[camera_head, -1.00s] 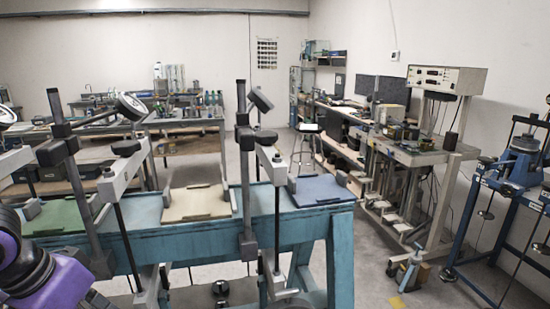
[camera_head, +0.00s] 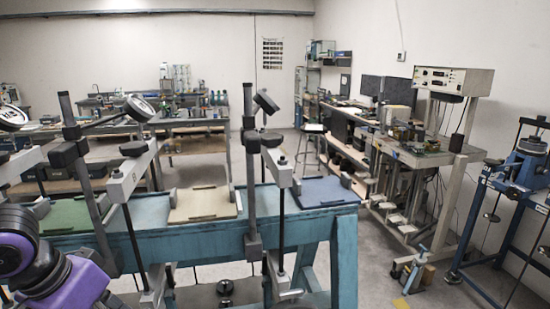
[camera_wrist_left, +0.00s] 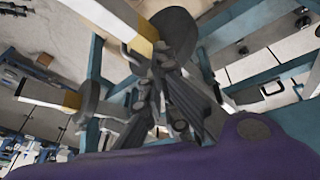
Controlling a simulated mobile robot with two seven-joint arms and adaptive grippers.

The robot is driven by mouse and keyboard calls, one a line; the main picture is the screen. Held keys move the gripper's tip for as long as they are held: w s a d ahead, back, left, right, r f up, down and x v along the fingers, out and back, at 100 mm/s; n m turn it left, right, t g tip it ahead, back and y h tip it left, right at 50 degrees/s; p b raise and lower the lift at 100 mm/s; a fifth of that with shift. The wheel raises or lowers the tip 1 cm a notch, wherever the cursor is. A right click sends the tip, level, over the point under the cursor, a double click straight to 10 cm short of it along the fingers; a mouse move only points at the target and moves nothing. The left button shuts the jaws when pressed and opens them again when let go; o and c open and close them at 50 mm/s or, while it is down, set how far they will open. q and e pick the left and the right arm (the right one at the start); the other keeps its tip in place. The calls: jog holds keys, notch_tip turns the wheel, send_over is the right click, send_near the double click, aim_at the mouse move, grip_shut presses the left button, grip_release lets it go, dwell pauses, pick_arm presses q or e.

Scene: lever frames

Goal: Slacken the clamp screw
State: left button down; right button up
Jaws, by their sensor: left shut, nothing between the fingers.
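Several lever frames stand on a teal bench (camera_head: 190,243) in the head view. Each has a dark upright post, a pale lever arm and a thin black rod. Black knobs sit on the left lever (camera_head: 134,147) and the middle lever (camera_head: 270,139). I cannot tell which part is the clamp screw. My purple left arm enters at the lower left in the head view, below the left lever. My left gripper (camera_wrist_left: 167,88) shows in the wrist view with its fingers together and empty, close under pale beams (camera_wrist_left: 117,22). My right gripper is out of view.
Green, cream (camera_head: 203,204) and blue (camera_head: 325,191) mats lie behind the levers. A wheeled grey stand with an instrument box (camera_head: 452,79) is at right, beside a blue frame (camera_head: 524,170). Workbenches line the back. Bare floor lies between the bench and the grey stand.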

pick_arm(q)
jog(key=shift+d, duration=0.65)
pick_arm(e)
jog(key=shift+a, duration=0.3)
pick_arm(q)
jog(key=shift+d, duration=0.15)
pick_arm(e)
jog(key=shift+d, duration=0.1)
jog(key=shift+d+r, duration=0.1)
pick_arm(q)
jog(key=shift+s+r, duration=0.1)
jog(key=shift+s+r+p, duration=0.1)
jog(key=shift+s+p, duration=0.25)
jog(key=shift+p, duration=0.15)
jog(key=r, duration=0.2)
jog(key=w+r+p, duration=0.1)
jog(key=r, duration=0.2)
jog(key=shift+w+r, duration=0.15)
jog(key=shift+r, duration=0.2)
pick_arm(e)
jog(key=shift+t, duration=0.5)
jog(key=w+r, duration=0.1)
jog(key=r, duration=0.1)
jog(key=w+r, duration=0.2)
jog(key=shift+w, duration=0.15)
